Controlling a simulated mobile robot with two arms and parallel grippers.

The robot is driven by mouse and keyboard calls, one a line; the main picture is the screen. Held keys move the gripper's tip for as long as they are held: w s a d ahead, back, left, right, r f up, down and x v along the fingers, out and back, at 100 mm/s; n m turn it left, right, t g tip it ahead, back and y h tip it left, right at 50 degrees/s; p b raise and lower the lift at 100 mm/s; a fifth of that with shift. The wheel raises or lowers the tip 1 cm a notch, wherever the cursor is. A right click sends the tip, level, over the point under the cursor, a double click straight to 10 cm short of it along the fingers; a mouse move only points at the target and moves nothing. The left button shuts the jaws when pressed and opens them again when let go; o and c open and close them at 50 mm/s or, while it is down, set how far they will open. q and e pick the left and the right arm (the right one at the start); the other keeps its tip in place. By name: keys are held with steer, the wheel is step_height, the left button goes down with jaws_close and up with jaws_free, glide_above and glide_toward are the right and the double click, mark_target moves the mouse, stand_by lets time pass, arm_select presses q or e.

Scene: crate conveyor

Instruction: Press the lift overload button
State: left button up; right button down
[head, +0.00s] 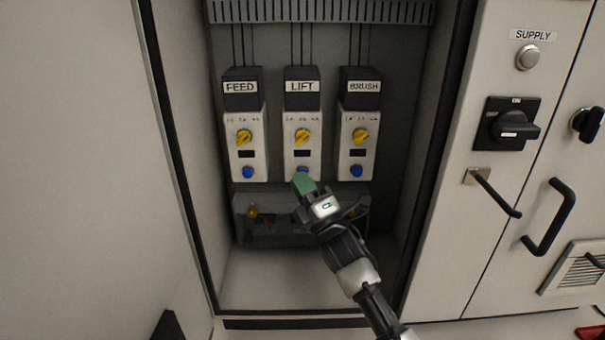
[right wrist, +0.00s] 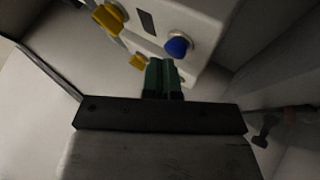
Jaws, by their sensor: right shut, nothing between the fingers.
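The lift overload unit (head: 302,140) is the middle of three white units in the open cabinet, under a LIFT label. It has a yellow dial (head: 302,136) and a blue button (head: 302,170) near its lower end. My right gripper (head: 303,183) is shut and empty, its green fingertips just below and partly over that button in the head view. In the right wrist view, the closed green fingers (right wrist: 163,77) point at a white unit, just left of and below a blue button (right wrist: 179,47). Contact cannot be told. My left gripper is not in view.
The FEED unit (head: 246,150) stands to the left and the BRUSH unit (head: 357,150) to the right, each with a blue button. A grey tray (head: 275,235) sits below. The cabinet side walls flank my arm. A SUPPLY panel with switch (head: 510,124) and handles is at right.

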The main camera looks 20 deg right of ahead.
steer(key=shift+s+a, duration=0.15)
steer(key=shift+s, duration=0.45)
steer(key=s+p, duration=0.1)
steer(key=s, duration=0.1)
steer(key=s+a+p, duration=0.1)
steer(key=s, duration=0.1)
steer(key=shift+s+a, duration=0.2)
steer(key=shift+s, duration=0.2)
stand_by(0.4)
